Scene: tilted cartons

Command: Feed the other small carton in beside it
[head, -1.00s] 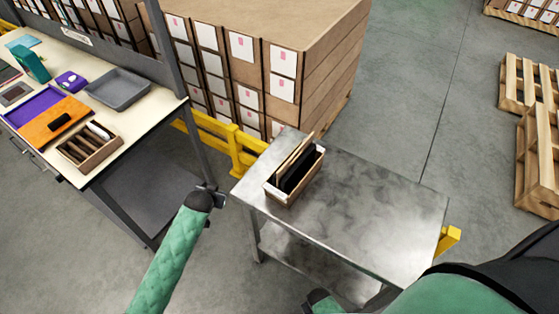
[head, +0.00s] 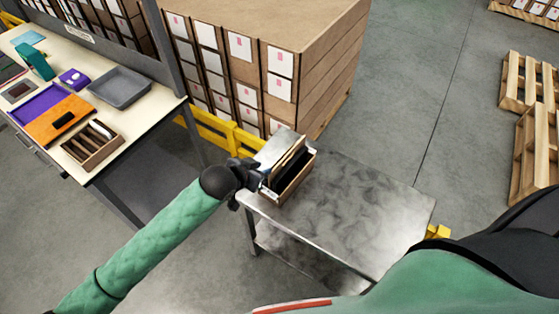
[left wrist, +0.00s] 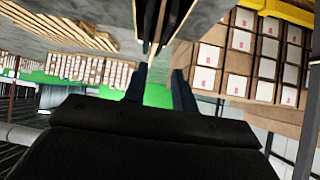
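An open brown box (head: 293,191) stands at the far left end of a metal table (head: 345,205). Thin upright pieces stand in it: a tan one (head: 287,155) rising above the rim and dark ones (head: 294,165) beside it. I cannot tell which are the small cartons. My left gripper (head: 262,180) is at the left end of the box, very close to it; contact is unclear. In the left wrist view the left gripper (left wrist: 159,88) has its fingers apart, with nothing visible gripped between them. Edges of thin slabs (left wrist: 152,20) show just beyond the fingertips. My right gripper is out of view.
The rest of the metal tabletop is bare. A yellow rail (head: 215,130) and a tall stack of labelled cartons (head: 300,40) stand behind. A workbench at left holds a grey tray (head: 120,88) and a divided wooden box (head: 92,145). Pallets (head: 525,85) lie at far right.

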